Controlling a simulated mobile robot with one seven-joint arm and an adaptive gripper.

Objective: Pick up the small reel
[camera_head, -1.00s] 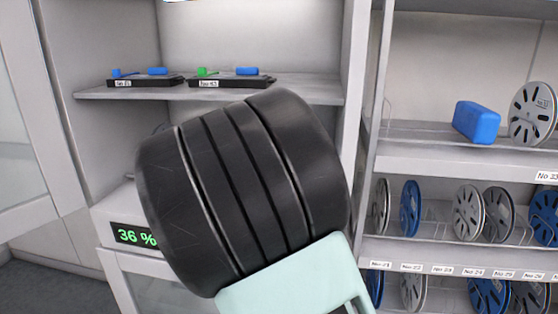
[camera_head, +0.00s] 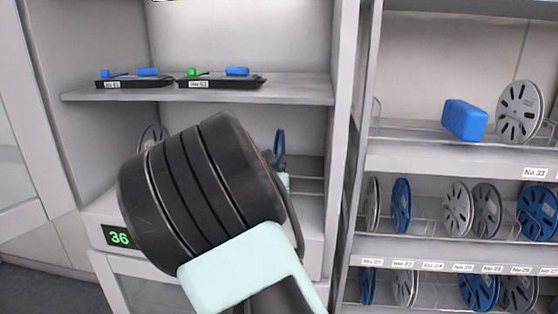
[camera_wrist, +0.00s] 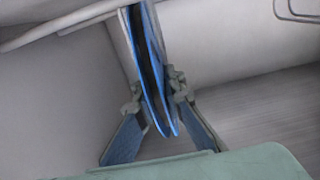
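The small blue reel (camera_wrist: 146,75) stands on edge, edge-on to the wrist camera, between the two fingers of my gripper (camera_wrist: 154,98). The fingertips lie against its two sides, with little or no gap. In the head view the blue reel (camera_head: 279,142) shows as a narrow blue shape inside the cabinet bay, just above a pale piece of my gripper. My dark arm link hides most of the gripper there. Whether the reel touches a surface below cannot be told.
A grey reel (camera_head: 153,138) stands behind my arm in the same bay. Above is a shelf (camera_head: 300,91) with two black trays. At right, a rack (camera_head: 385,158) holds several reels and a blue block (camera_head: 465,120). A cabinet divider (camera_head: 342,150) stands close right of my gripper.

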